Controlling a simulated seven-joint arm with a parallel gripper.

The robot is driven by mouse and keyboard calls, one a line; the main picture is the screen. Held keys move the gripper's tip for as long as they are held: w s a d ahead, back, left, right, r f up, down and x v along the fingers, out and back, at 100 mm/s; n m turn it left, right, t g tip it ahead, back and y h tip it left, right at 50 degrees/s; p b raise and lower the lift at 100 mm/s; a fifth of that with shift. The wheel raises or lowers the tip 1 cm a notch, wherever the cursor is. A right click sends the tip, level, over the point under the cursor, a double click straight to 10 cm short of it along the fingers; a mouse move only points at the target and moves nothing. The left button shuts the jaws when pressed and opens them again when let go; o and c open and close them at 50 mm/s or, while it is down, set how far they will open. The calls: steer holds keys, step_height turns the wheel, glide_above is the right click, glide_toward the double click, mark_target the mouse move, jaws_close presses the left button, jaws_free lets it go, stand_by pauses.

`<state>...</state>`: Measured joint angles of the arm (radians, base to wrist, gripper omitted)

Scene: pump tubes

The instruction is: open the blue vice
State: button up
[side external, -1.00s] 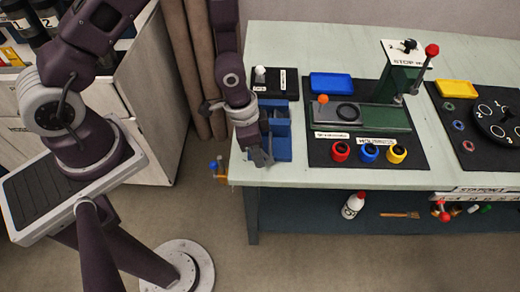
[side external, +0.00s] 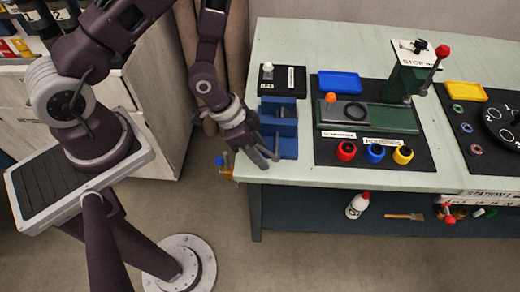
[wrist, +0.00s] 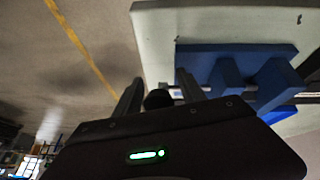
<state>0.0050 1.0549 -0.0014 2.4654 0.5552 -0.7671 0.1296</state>
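The blue vice (side external: 286,126) stands at the left front of the table. It also shows in the wrist view (wrist: 225,60), with its blue jaws (wrist: 224,78) standing apart. A thin metal rod runs from the vice towards my gripper. My gripper (side external: 267,157) is low at the vice's front left, by the table edge. In the wrist view its two fingers (wrist: 158,88) are apart, with a dark round knob (wrist: 157,99) between them at the rod's end. I cannot tell whether the fingers touch the knob.
A black base with a small white-labelled fixture (side external: 268,78) stands behind the vice. A black mat (side external: 325,152) to its right carries a green fixture (side external: 395,118) and red, blue and yellow cups. A blue tray (side external: 339,82) lies behind. Small coloured items (side external: 224,165) show at the left table edge.

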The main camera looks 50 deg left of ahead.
steer(key=shift+v, duration=3.6)
steer(key=shift+w, duration=0.1)
steer(key=w+a+r+n+t+y, duration=0.2)
steer(key=a+r, duration=0.2)
steer(key=r, duration=0.4)
steer(key=w+a+r+n+t+y, duration=0.1)
steer(key=w+a+r+y, duration=0.2)
steer(key=r, duration=0.6)
steer(key=s+r+n, duration=0.2)
steer(key=s+r, duration=0.3)
steer(key=s, duration=0.3)
steer(key=s+d+r+n, duration=0.1)
steer(key=s+r+n, duration=0.1)
steer(key=s+r, duration=0.3)
steer(key=s, duration=0.4)
steer(key=shift+d+g+h, duration=0.3)
steer(key=shift+g, duration=0.1)
